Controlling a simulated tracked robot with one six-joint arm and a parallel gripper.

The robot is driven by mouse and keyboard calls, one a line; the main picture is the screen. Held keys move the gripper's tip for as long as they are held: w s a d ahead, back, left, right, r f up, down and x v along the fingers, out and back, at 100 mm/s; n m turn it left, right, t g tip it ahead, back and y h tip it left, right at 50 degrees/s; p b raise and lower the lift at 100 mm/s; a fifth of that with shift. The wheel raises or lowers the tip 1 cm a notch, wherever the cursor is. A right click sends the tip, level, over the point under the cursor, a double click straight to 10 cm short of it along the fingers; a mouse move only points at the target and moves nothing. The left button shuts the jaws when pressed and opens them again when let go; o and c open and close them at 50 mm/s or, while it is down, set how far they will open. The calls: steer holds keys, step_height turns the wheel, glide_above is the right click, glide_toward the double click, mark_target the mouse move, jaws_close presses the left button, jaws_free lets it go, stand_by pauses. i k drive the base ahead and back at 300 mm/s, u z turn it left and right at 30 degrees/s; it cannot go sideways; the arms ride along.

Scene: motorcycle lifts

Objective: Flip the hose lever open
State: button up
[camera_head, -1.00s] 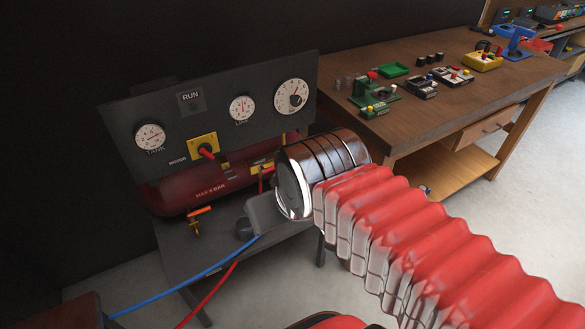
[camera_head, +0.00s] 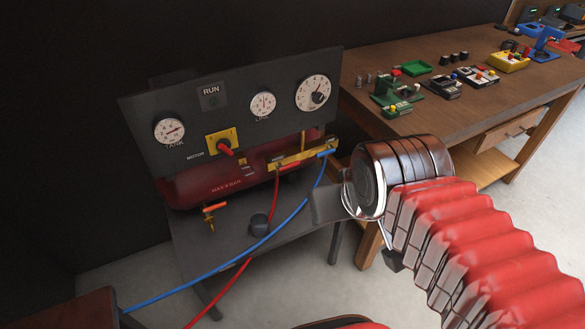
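A brass manifold (camera_head: 306,157) runs along the right front of the red compressor tank (camera_head: 222,185). A red lever (camera_head: 289,166) sits on it above the red hose (camera_head: 275,205), and a blue lever (camera_head: 326,153) sits at its right end above the blue hose (camera_head: 300,207). Both levers look roughly in line with the manifold; which is the hose lever I cannot tell. My gripper (camera_head: 328,204) is below and right of the manifold, mostly hidden behind my chrome wrist. Only a grey part shows, apart from the levers; its fingertips are not clear.
A grey panel (camera_head: 240,95) with gauges and a yellow motor switch (camera_head: 225,145) stands behind the tank. An orange-handled valve (camera_head: 213,207) hangs at the left. A dark knob (camera_head: 260,226) is on the stand. A wooden workbench (camera_head: 450,125) with parts stands right.

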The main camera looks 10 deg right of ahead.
mark_target(280, 168)
steer(key=u, duration=0.05)
steer(key=i, duration=1)
steer(key=u, duration=0.95)
steer(key=k, duration=0.55)
steer(key=u, duration=0.2)
steer(key=i, duration=0.15)
steer(key=z, duration=0.15)
